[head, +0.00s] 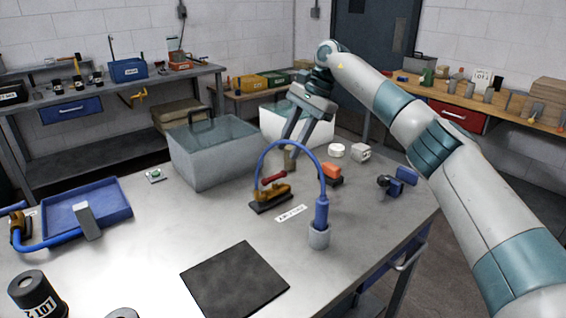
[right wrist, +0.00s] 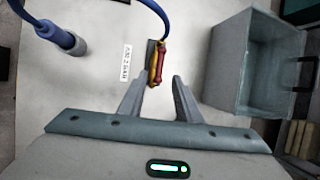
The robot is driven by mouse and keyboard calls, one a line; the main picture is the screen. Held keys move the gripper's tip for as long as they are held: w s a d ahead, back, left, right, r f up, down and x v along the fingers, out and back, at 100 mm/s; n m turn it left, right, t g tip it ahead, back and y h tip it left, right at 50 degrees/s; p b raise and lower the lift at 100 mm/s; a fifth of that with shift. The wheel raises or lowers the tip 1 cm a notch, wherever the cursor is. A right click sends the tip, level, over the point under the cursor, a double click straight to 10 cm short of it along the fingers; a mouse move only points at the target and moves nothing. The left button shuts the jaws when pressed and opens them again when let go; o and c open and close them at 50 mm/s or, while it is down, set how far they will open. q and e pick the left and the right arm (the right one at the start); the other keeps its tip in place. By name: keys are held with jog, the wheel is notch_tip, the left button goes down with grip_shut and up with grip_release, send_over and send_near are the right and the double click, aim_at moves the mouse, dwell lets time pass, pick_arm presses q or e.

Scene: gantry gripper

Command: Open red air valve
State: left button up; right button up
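The red air valve shows as a red lever (head: 273,178) on a brass body (head: 270,193) fixed to a dark base plate. A blue hose (head: 292,146) arches from the valve area to an upright blue fitting in a grey cup. My right gripper (head: 296,138) is above and behind the valve, pointing down, with its fingers apart. In the right wrist view the red lever (right wrist: 162,62) lies just beyond the open fingertips (right wrist: 158,82), seemingly not touched. Nothing is between the fingers. My left gripper is not in the head view.
A clear grey bin (head: 215,152) stands left of the valve.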

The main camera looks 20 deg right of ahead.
jog(key=v, duration=0.8)
jog(key=shift+r, duration=0.2)
jog(key=shift+d, duration=0.1)
